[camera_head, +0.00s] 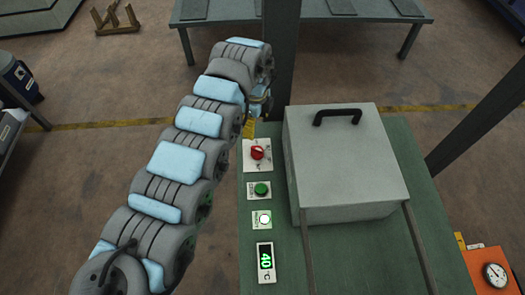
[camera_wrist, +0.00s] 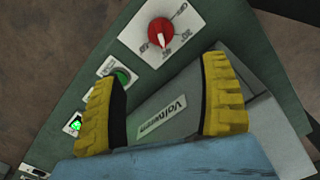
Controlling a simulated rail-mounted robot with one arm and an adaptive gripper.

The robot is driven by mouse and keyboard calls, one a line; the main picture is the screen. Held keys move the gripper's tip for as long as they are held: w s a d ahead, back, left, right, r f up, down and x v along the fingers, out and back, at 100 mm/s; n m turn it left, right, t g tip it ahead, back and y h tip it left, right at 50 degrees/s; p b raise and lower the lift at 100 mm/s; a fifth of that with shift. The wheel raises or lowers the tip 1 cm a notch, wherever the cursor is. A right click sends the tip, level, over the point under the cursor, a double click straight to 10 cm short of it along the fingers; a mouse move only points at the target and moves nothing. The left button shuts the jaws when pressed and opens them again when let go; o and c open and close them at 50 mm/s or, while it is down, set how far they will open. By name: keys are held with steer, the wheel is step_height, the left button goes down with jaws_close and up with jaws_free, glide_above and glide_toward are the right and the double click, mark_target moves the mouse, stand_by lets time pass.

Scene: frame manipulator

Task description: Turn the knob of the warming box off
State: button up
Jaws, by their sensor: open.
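The red knob (camera_head: 257,153) sits on a white dial plate at the far end of the control strip, left of the grey warming box (camera_head: 345,165). In the wrist view the knob (camera_wrist: 161,30) shows a white pointer directed down the picture; the dial marks are too small to read surely. My gripper (camera_wrist: 163,75) is open and empty, its two yellow fingers spread apart. The knob lies beyond the fingertips, not between them. In the head view a yellow finger (camera_head: 249,128) shows just above the dial plate; the rest of the gripper is mostly hidden behind my arm.
Below the knob are a green button (camera_head: 261,190), a lit white button (camera_head: 264,219) and a display (camera_head: 266,262) reading 40. The box has a black handle (camera_head: 338,117) on top. A dark post (camera_head: 281,60) stands behind the panel. An orange gauge box (camera_head: 493,277) is at lower right.

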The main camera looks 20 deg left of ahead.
mark_target(257, 149)
step_height(257, 149, down, 16)
steer(key=shift+f+b, duration=0.1)
steer(key=shift+b, duration=0.45)
steer(key=c, duration=1.2)
